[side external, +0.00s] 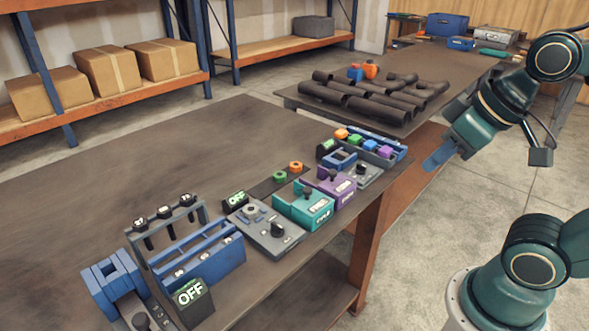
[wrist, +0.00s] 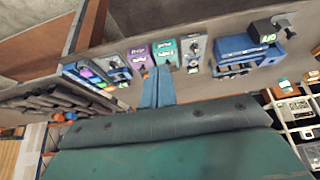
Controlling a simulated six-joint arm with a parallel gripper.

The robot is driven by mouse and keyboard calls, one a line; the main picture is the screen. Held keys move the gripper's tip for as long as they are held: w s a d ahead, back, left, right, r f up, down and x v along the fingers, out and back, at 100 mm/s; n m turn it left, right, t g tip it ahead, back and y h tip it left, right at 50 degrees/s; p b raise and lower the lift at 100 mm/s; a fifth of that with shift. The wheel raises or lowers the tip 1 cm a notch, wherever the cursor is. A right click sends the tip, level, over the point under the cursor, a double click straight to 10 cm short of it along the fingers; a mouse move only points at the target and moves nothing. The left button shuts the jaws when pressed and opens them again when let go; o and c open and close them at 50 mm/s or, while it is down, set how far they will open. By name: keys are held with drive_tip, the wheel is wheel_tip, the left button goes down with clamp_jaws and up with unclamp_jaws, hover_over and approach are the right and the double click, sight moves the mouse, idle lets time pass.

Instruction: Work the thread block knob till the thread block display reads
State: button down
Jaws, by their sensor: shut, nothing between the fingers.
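I cannot tell for sure which unit is the thread block, as the small labels are too blurred to read. A teal block (side external: 304,207) with a dark knob on top stands near the table's front edge, and it also shows in the wrist view (wrist: 165,52). A purple block (side external: 330,187) with a dark knob stands beside it, also in the wrist view (wrist: 139,57). A grey block (side external: 266,231) with a dark knob stands on the teal block's other side, near a black display (side external: 236,199) reading OFF. My gripper (side external: 433,165) is shut and empty, off the table's edge, touching nothing; its blue fingers (wrist: 157,80) show in the wrist view.
A blue rack (side external: 205,257) and a larger OFF display (side external: 190,293) stand at the table's near end. A tray of coloured pieces (side external: 368,146) sits at the far end. Dark pipes (side external: 375,98) lie on another bench. The table's left part (side external: 110,180) is bare.

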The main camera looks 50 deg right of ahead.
drive_tip(key=c, duration=2.1)
unclamp_jaws()
drive_tip(key=o, duration=1.1)
drive_tip(key=shift+w+r, duration=0.15)
drive_tip(key=shift+w, duration=0.15)
drive_tip(key=shift+c, duration=0.2)
drive_tip(key=n+g, duration=0.6)
drive_tip(key=n, duration=1.2)
hover_over(277, 224)
wheel_tip(277, 224, down, 9)
drive_tip(key=shift+r, duration=0.2)
drive_tip(key=shift+f, duration=0.1)
wheel_tip(277, 224, down, 14)
drive_tip(key=shift+r, duration=0.2)
